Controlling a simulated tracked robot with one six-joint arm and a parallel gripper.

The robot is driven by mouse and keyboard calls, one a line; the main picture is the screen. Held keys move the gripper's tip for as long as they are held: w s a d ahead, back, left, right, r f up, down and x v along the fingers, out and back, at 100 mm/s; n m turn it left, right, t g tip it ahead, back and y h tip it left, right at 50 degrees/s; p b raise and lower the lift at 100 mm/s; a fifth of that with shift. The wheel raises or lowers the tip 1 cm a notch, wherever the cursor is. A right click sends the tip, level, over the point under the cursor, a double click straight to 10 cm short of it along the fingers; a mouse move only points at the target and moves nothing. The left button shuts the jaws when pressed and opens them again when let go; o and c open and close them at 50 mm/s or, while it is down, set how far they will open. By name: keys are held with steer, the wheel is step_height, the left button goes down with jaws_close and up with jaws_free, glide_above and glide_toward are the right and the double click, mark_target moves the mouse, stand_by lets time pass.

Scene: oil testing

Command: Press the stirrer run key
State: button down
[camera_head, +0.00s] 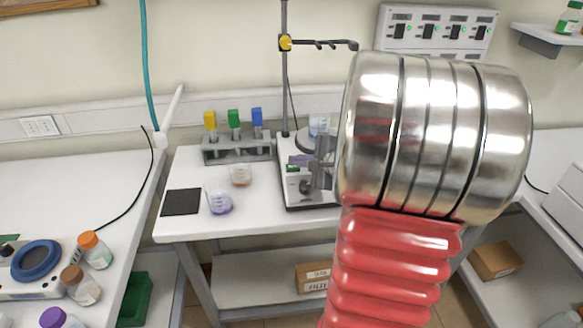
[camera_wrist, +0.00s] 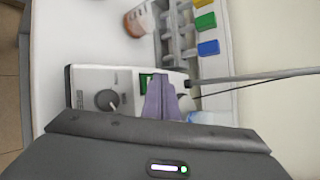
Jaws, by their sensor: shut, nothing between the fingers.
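The stirrer (camera_head: 286,197) stands at the right of the middle table, with a light front panel. In the wrist view the stirrer panel (camera_wrist: 84,85) carries a round dark knob (camera_wrist: 106,99) and a small green display (camera_wrist: 146,81). My gripper (camera_head: 299,160) is over the stirrer's front part. In the wrist view my gripper (camera_wrist: 161,97) shows its purplish fingers shut and empty, covering part of the panel beside the display. I cannot make out the run key; it may be behind the fingers. Whether the fingertips touch the panel cannot be told.
A stand rod (camera_head: 285,75) with a clamp rises behind the stirrer. A rack (camera_head: 237,151) with yellow, green and blue-capped items stands to its left. Two beakers, one with purple liquid (camera_head: 220,203) and one with brownish liquid (camera_head: 240,175), and a black pad (camera_head: 181,202) lie left.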

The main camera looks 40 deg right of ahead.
steer(key=r, duration=0.1)
steer(key=s+r, duration=0.1)
steer(key=r, duration=0.1)
steer(key=a+r, duration=0.1)
steer(key=shift+s+r, duration=0.2)
steer(key=shift+r, duration=0.2)
stand_by(0.4)
stand_by(0.7)
steer(key=s+a+f+n, duration=0.1)
steer(key=s+a+f+n+g+y, duration=0.1)
steer(key=a, duration=0.1)
steer(key=s+a+f+n+g, duration=0.1)
steer(key=f, duration=0.1)
steer(key=shift+s+a+f+y, duration=0.1)
steer(key=shift+s+a+y, duration=0.15)
steer(key=shift+y, duration=0.15)
steer(key=s+a+r+n+g, duration=0.1)
steer(key=s+a+n, duration=0.2)
steer(key=a+n, duration=0.4)
steer(key=s+a+r+n+g+h, duration=0.1)
steer(key=s+a+r+n+g, duration=0.1)
steer(key=s+a+n, duration=0.2)
steer(key=s+a+r+n+g, duration=0.1)
steer(key=s+a+n, duration=0.3)
steer(key=a+n, duration=0.6)
steer(key=a+r, duration=0.1)
steer(key=a, duration=0.5)
steer(key=shift+a+r+g, duration=0.15)
steer(key=shift+g, duration=0.25)
